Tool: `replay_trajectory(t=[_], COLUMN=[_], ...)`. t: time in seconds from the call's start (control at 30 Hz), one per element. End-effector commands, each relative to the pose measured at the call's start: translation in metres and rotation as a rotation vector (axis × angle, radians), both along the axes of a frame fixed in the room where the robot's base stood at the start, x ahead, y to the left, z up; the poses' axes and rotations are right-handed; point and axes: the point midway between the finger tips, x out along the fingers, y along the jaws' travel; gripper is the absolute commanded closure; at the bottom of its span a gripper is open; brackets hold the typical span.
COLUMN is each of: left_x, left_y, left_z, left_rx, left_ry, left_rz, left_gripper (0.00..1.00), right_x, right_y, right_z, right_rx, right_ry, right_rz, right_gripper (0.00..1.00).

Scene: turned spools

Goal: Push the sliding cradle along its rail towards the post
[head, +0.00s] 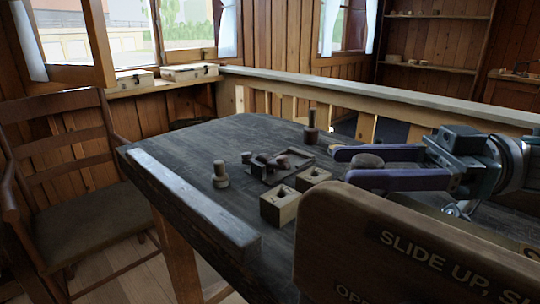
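My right gripper (341,166) reaches in from the right over the dark table, its two purple fingers spread apart. Which is the post is unclear. My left gripper is not in view.
Two pale wooden blocks with holes, a nearer one (280,206) and a farther one (313,179), stand beside the fixture. A thick ledge (190,205) edges the table's left side. A lettered brown board (420,245) blocks the lower right. The table's back left is clear.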

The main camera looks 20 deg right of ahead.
Motion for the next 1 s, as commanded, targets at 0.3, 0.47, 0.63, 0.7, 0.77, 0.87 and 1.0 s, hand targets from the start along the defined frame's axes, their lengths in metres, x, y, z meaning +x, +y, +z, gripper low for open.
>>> replay_trajectory(t=[0.3, 0.47, 0.63, 0.7, 0.77, 0.87, 1.0], left_x=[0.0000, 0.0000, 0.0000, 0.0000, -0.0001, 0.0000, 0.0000], left_y=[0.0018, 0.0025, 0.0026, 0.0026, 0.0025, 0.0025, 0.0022], left_z=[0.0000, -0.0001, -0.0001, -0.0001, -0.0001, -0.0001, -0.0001], left_rx=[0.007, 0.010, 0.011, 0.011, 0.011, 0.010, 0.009], left_ry=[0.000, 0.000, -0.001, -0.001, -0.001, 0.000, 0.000], left_rz=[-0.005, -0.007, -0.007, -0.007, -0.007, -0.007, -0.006], left_gripper=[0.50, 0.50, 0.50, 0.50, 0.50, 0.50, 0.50], right_x=[-0.0001, -0.0001, -0.0001, -0.0002, -0.0002, -0.0002, -0.0002], right_y=[-0.0003, -0.0003, -0.0003, -0.0002, -0.0002, -0.0002, -0.0002], right_z=[0.0000, 0.0001, 0.0001, 0.0001, 0.0001, 0.0001, 0.0001], right_rx=[0.000, 0.000, 0.000, 0.000, 0.000, 0.000, 0.000], right_ry=[0.000, 0.000, 0.000, 0.000, 0.000, 0.000, 0.000], right_rz=[0.000, 0.000, 0.000, 0.000, 0.000, 0.000, 0.000], right_gripper=[0.82, 1.00, 1.00, 1.00, 1.00, 1.00, 1.00])
